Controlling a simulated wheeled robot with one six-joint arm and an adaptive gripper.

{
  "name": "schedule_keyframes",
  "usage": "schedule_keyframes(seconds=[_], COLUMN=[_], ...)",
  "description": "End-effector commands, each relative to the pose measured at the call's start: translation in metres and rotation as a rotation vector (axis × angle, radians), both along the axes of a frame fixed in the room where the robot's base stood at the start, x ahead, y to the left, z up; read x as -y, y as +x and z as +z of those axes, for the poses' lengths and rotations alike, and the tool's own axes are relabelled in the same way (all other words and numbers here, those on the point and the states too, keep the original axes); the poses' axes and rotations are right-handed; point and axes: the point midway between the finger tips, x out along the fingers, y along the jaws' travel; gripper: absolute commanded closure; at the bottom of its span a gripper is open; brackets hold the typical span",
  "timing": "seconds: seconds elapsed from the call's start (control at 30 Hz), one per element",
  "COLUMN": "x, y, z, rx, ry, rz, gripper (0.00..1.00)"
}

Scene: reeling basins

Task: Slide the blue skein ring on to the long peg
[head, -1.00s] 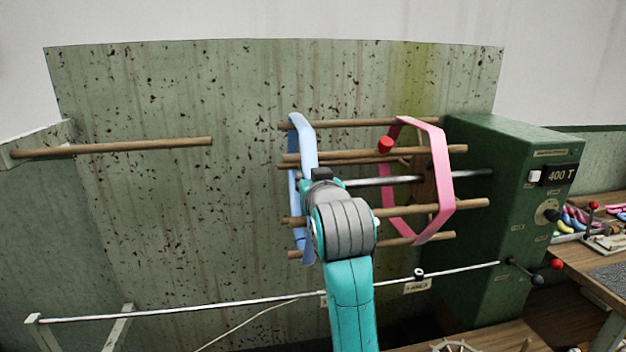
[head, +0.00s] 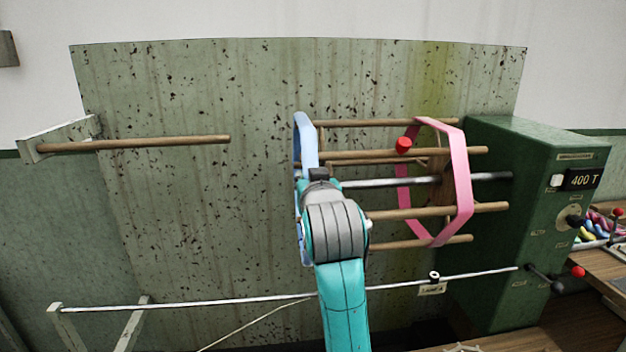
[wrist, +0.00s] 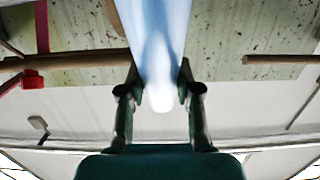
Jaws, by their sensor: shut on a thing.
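The blue skein ring (head: 307,140) hangs upright at the left, free ends of the reel's wooden bars, seen nearly edge-on in the head view. The bar ends show just right of its front strand; my arm hides its lower part. My gripper (wrist: 160,88) is shut on the blue ring, whose band (wrist: 158,30) runs between the fingers in the wrist view. The long peg (head: 140,143) is a wooden rod pointing right from a pale bracket (head: 65,140) at the left. It is bare, and a clear gap separates its tip from the ring.
A pink ring (head: 460,175) sits on the reel bars (head: 415,123) beside the green machine box (head: 530,210). A red knob (head: 403,145) is at the reel. A metal rail (head: 200,304) crosses low in front. The space between peg and reel is open.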

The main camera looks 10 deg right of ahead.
Motion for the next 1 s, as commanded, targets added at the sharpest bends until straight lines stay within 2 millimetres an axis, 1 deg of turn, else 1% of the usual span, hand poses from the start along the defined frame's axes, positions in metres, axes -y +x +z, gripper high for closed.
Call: schedule_keyframes(seconds=[0.6, 1.0], x=[-0.033, -0.036], y=[0.0, 0.0], z=[0.0, 0.0], rx=[0.001, 0.001], ry=[0.0, 0.0], rz=[0.001, 0.001], gripper=[1.0, 1.0])
